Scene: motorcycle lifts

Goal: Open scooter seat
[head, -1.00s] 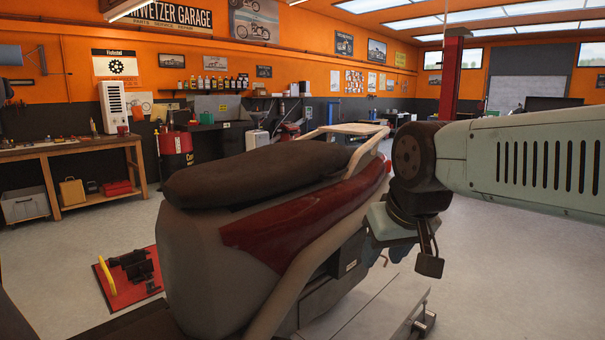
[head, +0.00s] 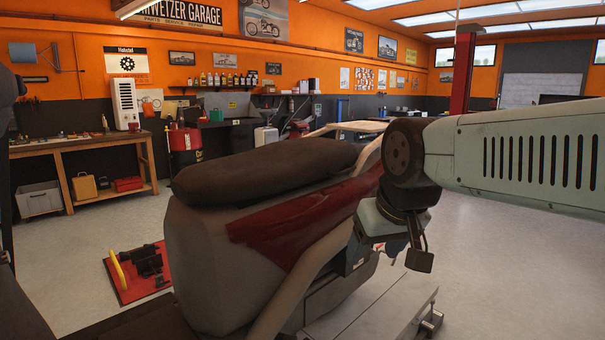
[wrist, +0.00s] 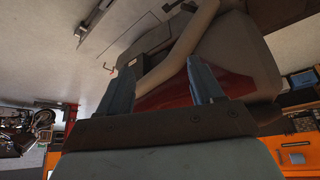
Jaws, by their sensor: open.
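The scooter stands in the middle of the head view, with its dark padded seat (head: 262,168) lying down flat on the grey and red body (head: 300,222). A pale rail (head: 352,127) shows at the seat's far end. My arm reaches in from the right, and my gripper is low beside the scooter's right flank, mostly hidden there behind my wrist. In the wrist view my gripper (wrist: 158,82) shows two blue fingers spread apart with nothing between them. The red side panel (wrist: 185,93) and the pale frame tube (wrist: 190,45) lie beyond the fingers. The seat is not clearly visible in the wrist view.
The scooter rests on a lift platform (head: 375,312). A red floor stand (head: 138,275) with a yellow handle lies at left. A workbench (head: 80,150) and a red drum (head: 185,150) stand behind. The floor at right is open.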

